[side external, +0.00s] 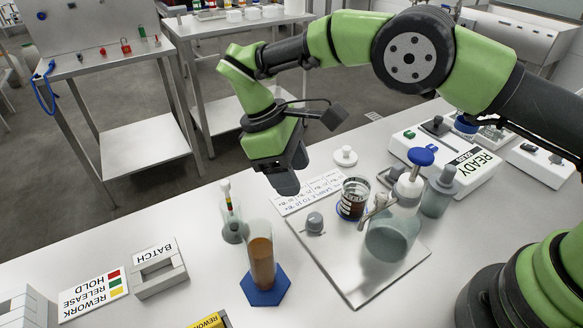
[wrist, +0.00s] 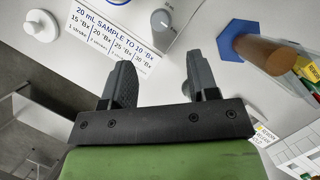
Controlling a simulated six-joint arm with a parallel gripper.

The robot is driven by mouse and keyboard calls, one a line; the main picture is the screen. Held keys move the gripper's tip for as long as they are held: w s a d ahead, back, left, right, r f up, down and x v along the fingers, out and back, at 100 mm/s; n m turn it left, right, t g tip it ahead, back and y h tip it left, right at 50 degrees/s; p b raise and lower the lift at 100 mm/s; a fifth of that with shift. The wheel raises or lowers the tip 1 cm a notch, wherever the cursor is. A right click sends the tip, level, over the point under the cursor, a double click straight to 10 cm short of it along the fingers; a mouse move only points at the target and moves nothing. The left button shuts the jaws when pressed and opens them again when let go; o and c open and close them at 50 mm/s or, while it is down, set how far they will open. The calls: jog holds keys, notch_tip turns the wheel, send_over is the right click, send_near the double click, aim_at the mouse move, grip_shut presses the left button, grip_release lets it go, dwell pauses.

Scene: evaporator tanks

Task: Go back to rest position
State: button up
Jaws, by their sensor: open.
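My gripper (side external: 290,172) hangs above the white table, left of the metal tray (side external: 335,262), with nothing seen between its jaws. In the wrist view my gripper (wrist: 162,80) shows two dark fingers set wide apart over bare table. A tall cylinder of brown liquid (side external: 262,262) stands upright on a blue hexagonal base (side external: 265,290), below and left of my gripper. It also shows at the right of the wrist view (wrist: 270,52). A small grey knobbed piece (side external: 314,222) sits on the tray.
On the tray are a jar of dark liquid (side external: 354,198) and a blue-capped dispenser bottle (side external: 385,240). A clear vessel (side external: 231,222) stands beside the cylinder. A BATCH holder (side external: 158,270) and REWORK/RELEASE/HOLD sign (side external: 92,296) are at left.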

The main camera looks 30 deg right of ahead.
dwell(0.3)
jog(key=s+d+r+m+t+y, duration=0.2)
jog(key=d+r+m, duration=0.15)
jog(key=r, duration=0.55)
jog(key=s+d+r+m+t+y, duration=0.25)
jog(key=d+r, duration=0.25)
jog(key=r, duration=0.4)
jog(key=s+d+r+m+t, duration=0.1)
jog(key=s+d+m+t, duration=0.1)
jog(key=s, duration=0.6)
jog(key=s+d+r+m+t, duration=0.1)
jog(key=s+d+m+t, duration=0.2)
jog(key=s, duration=0.4)
jog(key=shift+s+d+r+m+t, duration=0.3)
jog(key=shift+s+m+t, duration=0.15)
jog(key=shift+m, duration=0.55)
